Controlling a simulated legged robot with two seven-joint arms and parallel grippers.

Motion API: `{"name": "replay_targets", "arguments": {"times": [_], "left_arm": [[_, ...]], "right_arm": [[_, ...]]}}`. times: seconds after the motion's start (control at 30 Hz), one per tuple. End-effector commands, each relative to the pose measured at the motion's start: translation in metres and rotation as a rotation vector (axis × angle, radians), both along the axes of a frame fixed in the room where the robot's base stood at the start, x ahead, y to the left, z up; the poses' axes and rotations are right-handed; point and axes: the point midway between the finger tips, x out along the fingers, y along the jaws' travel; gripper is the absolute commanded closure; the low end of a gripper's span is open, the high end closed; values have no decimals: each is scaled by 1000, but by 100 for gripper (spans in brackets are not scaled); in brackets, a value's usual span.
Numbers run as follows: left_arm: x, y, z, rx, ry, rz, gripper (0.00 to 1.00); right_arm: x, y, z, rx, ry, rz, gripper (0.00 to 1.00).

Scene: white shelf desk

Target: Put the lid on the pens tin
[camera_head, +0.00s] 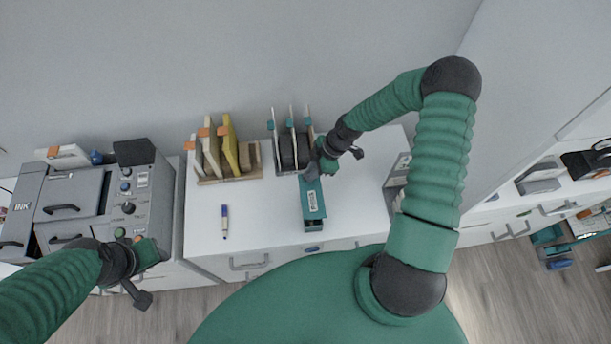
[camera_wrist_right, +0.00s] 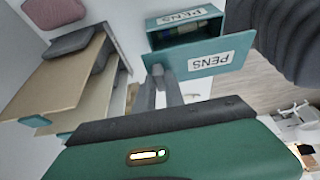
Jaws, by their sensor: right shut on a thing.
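The teal lid (camera_head: 313,197), with a white PENS label, is in front of my right gripper (camera_head: 316,172) in the head view. In the right wrist view the lid (camera_wrist_right: 218,52) is at the fingertips of my right gripper (camera_wrist_right: 160,78), which is shut on its edge. The teal pens tin (camera_head: 313,226) shows just beyond the lid's near end. In the right wrist view the tin (camera_wrist_right: 160,20) is open, with pens inside, and the lid hides part of it. My left gripper (camera_head: 158,254) is at lower left; its finger opening is unclear.
A blue-and-white marker (camera_head: 224,221) lies on the white desk (camera_head: 260,215). A wooden rack (camera_head: 250,160) with upright files and a dark rack (camera_head: 287,150) stand behind. A grey ink machine (camera_head: 75,195) stands left. The desk around the marker is clear.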

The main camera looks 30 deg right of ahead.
Motion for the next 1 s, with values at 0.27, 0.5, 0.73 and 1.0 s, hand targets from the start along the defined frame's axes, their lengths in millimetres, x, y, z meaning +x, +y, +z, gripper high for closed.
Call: {"name": "replay_targets", "arguments": {"times": [0.27,0.5,0.73,1.0], "left_arm": [[0,0,0,0,0,0,59],[0,0,-16,0,0,0,59],[0,0,-38,0,0,0,59],[0,0,-49,0,0,0,59]], "right_arm": [[0,0,-1,1,0,-2,100],[0,0,-20,2,1,-1,100],[0,0,-48,1,0,-1,100],[0,0,-64,1,0,0,100]]}}
